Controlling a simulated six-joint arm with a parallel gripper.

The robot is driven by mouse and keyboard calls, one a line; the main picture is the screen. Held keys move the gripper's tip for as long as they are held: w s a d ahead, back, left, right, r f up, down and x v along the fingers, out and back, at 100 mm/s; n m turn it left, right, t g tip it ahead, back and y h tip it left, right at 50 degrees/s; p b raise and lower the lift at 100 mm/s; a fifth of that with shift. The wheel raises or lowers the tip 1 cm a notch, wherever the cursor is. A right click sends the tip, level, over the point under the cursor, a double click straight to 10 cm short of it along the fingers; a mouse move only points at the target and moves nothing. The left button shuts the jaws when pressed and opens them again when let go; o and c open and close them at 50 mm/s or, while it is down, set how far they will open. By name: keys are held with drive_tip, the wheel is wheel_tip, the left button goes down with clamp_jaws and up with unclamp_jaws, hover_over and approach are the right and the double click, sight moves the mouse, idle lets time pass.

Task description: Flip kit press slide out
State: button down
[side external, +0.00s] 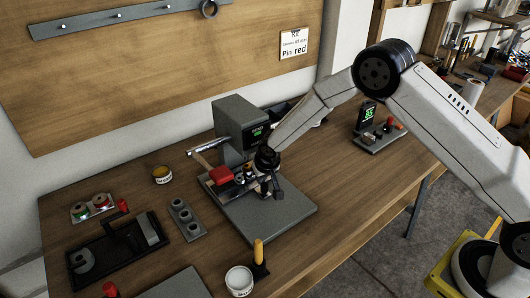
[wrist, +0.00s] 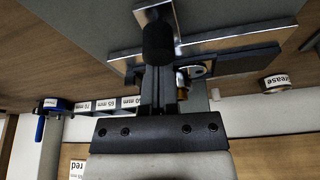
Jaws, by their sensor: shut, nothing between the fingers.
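The press stands on the wooden bench, with a grey box-shaped head (side external: 240,122) bearing a small lit green display and a flat grey base plate (side external: 280,222). My gripper (side external: 274,186) is low over the press, just right of the red block. In the wrist view, my gripper (wrist: 158,92) is shut and empty behind a dark rounded knob (wrist: 158,42). Metal-edged plates (wrist: 215,38) cross there. I cannot tell whether the fingers touch the knob, or which part is the slide.
A wall card (side external: 294,43) reads "Kit" and "Pin red". A white tin (side external: 239,281) stands in front; a display stand (side external: 369,116) is right.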

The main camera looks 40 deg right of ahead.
drive_tip(key=shift+s, duration=4.15)
drive_tip(key=shift+r, duration=0.2)
drive_tip(key=v, duration=0.9)
drive_tip(key=shift+s+r, duration=0.2)
drive_tip(key=shift+r, duration=0.1)
drive_tip(key=s+d+r+n+g, duration=0.1)
drive_tip(key=s+d+r, duration=0.25)
drive_tip(key=s, duration=0.45)
drive_tip(key=s+d+r+n, duration=0.1)
drive_tip(key=s+d+r, duration=0.25)
drive_tip(key=s, duration=0.45)
drive_tip(key=w+f, duration=0.3)
drive_tip(key=w, duration=0.8)
drive_tip(key=w+f+t, duration=0.1)
drive_tip(key=w+f, duration=0.3)
drive_tip(key=w, duration=0.7)
drive_tip(key=shift+a+y, duration=0.3)
drive_tip(key=shift+a, duration=0.05)
drive_tip(key=shift+w+f, duration=0.15)
drive_tip(key=shift+f, duration=0.15)
